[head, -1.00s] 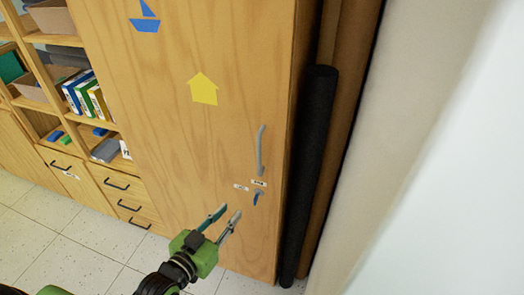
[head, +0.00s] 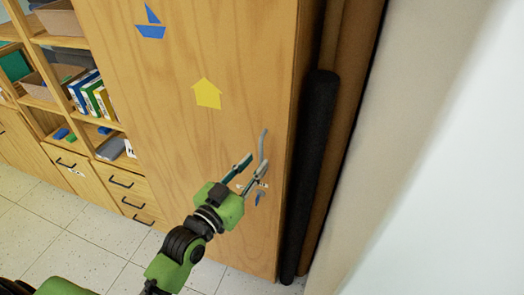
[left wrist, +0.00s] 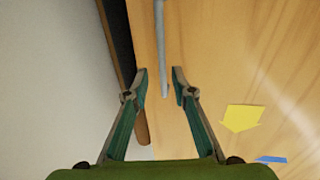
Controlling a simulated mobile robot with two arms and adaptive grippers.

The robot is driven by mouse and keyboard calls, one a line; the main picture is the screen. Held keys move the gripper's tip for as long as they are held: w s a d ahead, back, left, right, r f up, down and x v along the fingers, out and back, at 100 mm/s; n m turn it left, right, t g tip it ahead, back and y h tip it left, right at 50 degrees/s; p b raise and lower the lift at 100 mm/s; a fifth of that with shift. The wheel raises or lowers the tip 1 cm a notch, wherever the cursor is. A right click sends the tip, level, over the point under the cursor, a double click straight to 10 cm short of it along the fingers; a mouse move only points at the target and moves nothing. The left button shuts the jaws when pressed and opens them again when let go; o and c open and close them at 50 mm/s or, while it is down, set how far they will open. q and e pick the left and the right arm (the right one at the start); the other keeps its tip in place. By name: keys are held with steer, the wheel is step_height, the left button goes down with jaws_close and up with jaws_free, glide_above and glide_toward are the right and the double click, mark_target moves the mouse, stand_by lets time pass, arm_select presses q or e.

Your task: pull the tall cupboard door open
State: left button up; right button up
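The tall cupboard door (head: 165,90) is light wood with a blue boat and a yellow arrow or house shape on it, and looks closed. Its grey vertical bar handle (head: 264,142) is near the right edge. My left gripper (head: 257,168) is open at the lower part of the handle, partly covering it. In the left wrist view the handle (left wrist: 161,45) ends between the two spread fingertips (left wrist: 160,73), with a gap showing on each side. Whether the fingers reach around it in depth is hard to tell. My right gripper is out of view.
A black roll (head: 311,170) stands right of the cupboard, beside the pale wall (head: 400,130). Open shelves (head: 70,42) and drawers (head: 125,182) are at the left. The tiled floor (head: 80,245) in front looks clear.

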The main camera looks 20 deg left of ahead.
mark_target(261, 156)
arm_select(q)
steer(key=shift+p+x, duration=0.45)
steer(key=shift+x, duration=1.8)
jaws_close()
